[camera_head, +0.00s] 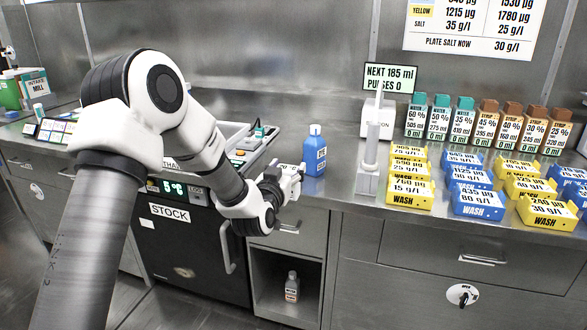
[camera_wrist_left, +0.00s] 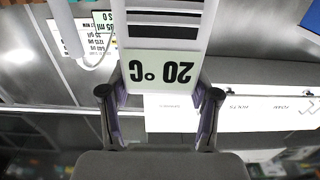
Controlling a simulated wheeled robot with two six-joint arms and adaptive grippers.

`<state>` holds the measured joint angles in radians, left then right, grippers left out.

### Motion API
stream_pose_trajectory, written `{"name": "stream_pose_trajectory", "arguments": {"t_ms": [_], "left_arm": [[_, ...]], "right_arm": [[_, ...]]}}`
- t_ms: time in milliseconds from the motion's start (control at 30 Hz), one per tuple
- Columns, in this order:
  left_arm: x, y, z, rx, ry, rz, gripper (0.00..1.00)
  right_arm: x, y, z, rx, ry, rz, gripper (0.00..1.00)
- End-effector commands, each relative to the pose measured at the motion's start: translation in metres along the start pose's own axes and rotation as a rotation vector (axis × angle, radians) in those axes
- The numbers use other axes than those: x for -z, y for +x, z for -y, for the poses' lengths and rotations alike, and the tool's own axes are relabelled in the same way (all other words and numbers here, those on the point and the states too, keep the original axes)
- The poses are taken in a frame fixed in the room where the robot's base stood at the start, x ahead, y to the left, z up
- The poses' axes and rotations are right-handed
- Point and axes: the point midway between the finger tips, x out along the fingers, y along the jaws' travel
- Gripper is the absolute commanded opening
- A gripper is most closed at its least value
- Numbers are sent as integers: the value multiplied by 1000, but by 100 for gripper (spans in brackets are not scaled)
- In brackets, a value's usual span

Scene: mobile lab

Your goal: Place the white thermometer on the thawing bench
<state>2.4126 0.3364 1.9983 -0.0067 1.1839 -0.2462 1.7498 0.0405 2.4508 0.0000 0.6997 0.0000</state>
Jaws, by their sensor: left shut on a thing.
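The white thermometer (camera_wrist_left: 163,72) reads "20°", upside down in the left wrist view. My left gripper (camera_wrist_left: 160,98) is shut on it, with one dark finger on each side. In the head view my left gripper (camera_head: 277,186) is in front of the counter's edge, left of the blue bottle, and the thermometer (camera_head: 293,169) shows only as a small white part. The thawing bench (camera_head: 171,164) seems to be the unit above the stock fridge, with a partly hidden "THA" label. My arm covers much of it. My right gripper is not in view.
A blue bottle (camera_head: 315,151) stands just right of the gripper. A sign post (camera_head: 369,150), yellow and blue wash boxes (camera_head: 479,201) and a row of bottles (camera_head: 485,122) fill the right counter. The stock fridge (camera_head: 197,245) and an open cubby (camera_head: 290,280) are below.

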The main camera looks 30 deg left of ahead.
Motion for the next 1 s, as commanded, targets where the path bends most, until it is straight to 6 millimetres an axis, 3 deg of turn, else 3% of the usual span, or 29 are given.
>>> {"name": "stream_pose_trajectory", "arguments": {"t_ms": [267, 433, 500, 700, 900, 1000], "left_arm": [[-6, 1, -1, -2, 1, 2, 20], [-50, -8, -26, -52, 5, 8, 20], [-74, -20, -44, -101, 4, 10, 20], [-116, -65, -95, -259, 2, 6, 20], [-133, -108, -134, -404, 0, 3, 20], [-130, -125, -147, -460, 0, 2, 20]], "right_arm": [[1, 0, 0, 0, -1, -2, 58], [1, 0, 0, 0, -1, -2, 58], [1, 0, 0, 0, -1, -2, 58], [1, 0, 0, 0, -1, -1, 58], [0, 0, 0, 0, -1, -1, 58], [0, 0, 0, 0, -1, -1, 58]]}}
